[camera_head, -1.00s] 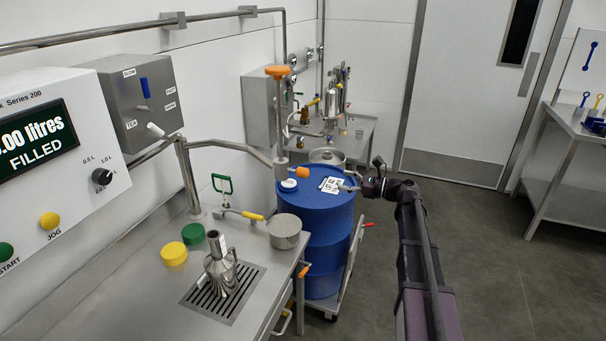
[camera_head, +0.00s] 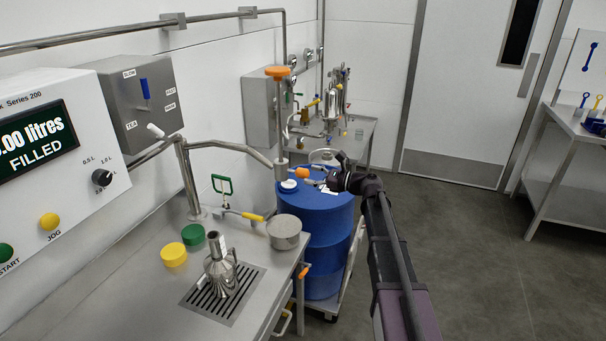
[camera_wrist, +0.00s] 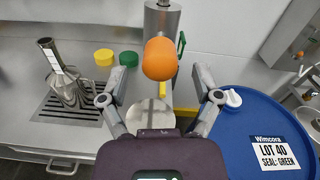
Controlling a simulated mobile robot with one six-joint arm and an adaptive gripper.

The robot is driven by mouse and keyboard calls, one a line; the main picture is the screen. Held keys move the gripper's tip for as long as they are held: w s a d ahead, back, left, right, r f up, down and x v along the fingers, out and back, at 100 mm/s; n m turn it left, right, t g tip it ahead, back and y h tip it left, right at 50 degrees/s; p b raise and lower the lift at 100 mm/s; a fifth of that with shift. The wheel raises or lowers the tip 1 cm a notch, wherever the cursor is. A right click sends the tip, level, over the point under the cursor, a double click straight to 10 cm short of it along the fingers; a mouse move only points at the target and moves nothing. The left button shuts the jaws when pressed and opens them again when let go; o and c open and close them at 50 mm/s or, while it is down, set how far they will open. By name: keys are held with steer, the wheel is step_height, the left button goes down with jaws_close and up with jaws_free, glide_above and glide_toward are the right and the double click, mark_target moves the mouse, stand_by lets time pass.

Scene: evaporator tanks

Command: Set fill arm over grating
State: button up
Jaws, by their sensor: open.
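The steel fill arm (camera_head: 232,147) reaches from a post on the bench out to the right, its outlet end over the blue drum. An orange knob (camera_head: 302,173) sticks out from that end. The grating (camera_head: 205,301) is set in the bench top to the left, with a steel jug (camera_head: 221,268) on it. My gripper (camera_head: 319,181) is just right of the knob. In the wrist view, my open gripper (camera_wrist: 161,78) has one finger on each side of the orange knob (camera_wrist: 160,59); I see no contact. The grating also shows at left there (camera_wrist: 50,112).
The blue drum (camera_head: 327,250) with a labelled lid stands beside the bench. A steel pot (camera_head: 284,232), yellow lid (camera_head: 174,254), green lid (camera_head: 193,234) and yellow-handled valve (camera_head: 252,216) sit on the bench. Floor at right is clear.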

mark_target(303, 173)
steer(key=shift+x, duration=1.5)
jaws_close()
